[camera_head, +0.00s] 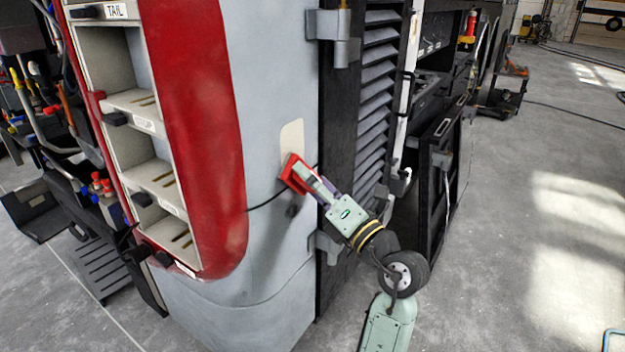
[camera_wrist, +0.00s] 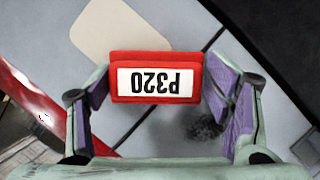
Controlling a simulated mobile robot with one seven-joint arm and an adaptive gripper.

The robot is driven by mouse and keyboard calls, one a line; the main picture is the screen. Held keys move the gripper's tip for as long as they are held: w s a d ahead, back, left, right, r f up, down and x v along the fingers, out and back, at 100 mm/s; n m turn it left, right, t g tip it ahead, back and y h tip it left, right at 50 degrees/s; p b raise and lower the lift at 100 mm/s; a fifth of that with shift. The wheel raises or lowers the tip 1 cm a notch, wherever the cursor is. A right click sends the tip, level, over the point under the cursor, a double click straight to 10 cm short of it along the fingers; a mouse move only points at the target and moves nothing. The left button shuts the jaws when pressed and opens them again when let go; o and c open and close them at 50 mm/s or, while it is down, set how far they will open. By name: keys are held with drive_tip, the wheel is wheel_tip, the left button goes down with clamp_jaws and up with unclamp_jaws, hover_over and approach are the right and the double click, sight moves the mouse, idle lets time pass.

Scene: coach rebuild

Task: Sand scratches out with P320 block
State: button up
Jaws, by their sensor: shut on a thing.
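My gripper (camera_head: 312,184) is shut on the red sanding block (camera_head: 292,171). In the wrist view the block (camera_wrist: 154,58) sits between the purple finger pads, its white P320 label upside down. The block is at the grey coach panel (camera_head: 262,232), just below a beige patch (camera_head: 292,140); the patch also shows in the wrist view (camera_wrist: 115,30). I cannot tell whether the block's face touches the panel. A dark scratched spot (camera_wrist: 208,126) shows beside the right finger; in the head view it is a small smudge (camera_head: 292,210) below the block.
A thin dark line, like a cable or seam (camera_head: 268,201), runs by the block. A red band and open shelving (camera_head: 140,125) labelled TAIL lie to the left. A black louvred panel (camera_head: 378,85) with hinges stands close on the right. The floor (camera_head: 530,210) farther right is open.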

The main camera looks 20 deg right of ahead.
drive_tip(key=s+d, duration=0.3)
drive_tip(key=s, duration=0.1)
drive_tip(key=shift+s+d, duration=0.4)
drive_tip(key=shift+s+d, duration=0.9)
drive_tip(key=shift+s, duration=0.25)
